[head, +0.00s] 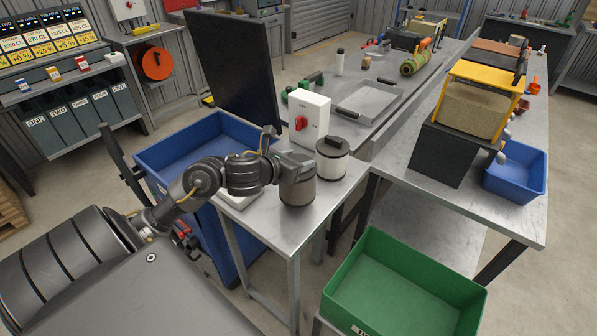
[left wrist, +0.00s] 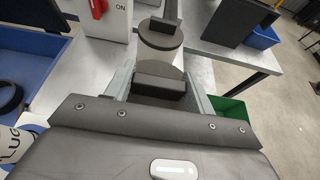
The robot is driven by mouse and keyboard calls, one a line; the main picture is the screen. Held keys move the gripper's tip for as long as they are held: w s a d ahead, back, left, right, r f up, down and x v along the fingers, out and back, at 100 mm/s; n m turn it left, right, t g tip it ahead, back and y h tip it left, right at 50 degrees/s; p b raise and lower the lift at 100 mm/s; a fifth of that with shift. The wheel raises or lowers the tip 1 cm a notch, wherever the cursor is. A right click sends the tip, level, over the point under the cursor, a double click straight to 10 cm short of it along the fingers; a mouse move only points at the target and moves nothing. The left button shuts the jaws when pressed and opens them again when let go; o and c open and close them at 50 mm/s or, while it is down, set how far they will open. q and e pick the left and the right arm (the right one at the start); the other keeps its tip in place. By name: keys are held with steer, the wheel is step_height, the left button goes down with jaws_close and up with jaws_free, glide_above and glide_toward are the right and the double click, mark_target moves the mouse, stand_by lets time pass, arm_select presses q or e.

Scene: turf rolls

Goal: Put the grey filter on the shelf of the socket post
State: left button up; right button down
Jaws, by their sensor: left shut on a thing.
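A grey-brown cylinder, which I take as the grey filter (head: 298,190), is under my left gripper (head: 296,163) at the near end of the narrow metal table. My left gripper is shut on its dark top handle (left wrist: 160,82). I cannot tell whether its base touches the table. A white canister (head: 332,164) with a dark lid and handle stands just behind it to the right, and also shows in the left wrist view (left wrist: 160,38). A white box with a red switch (head: 309,118) stands behind them. I cannot make out which part is the socket post's shelf. My right gripper is out of view.
A blue bin (head: 185,150) stands left of the table and a green bin (head: 405,285) at the front right. A pale item (head: 238,198) lies partly under my arm. A dark upright panel (head: 232,70) rises behind the blue bin. The near table corner is clear.

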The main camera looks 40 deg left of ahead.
arm_select(q)
steer(key=shift+w+f, duration=0.1)
steer(key=shift+f, duration=0.1)
step_height(320, 180, down, 3)
steer(key=shift+w+f+b, duration=0.1)
steer(key=shift+w+b, duration=0.05)
steer(key=shift+b, duration=0.3)
steer(key=shift+f, duration=0.15)
steer(key=o, duration=1.5)
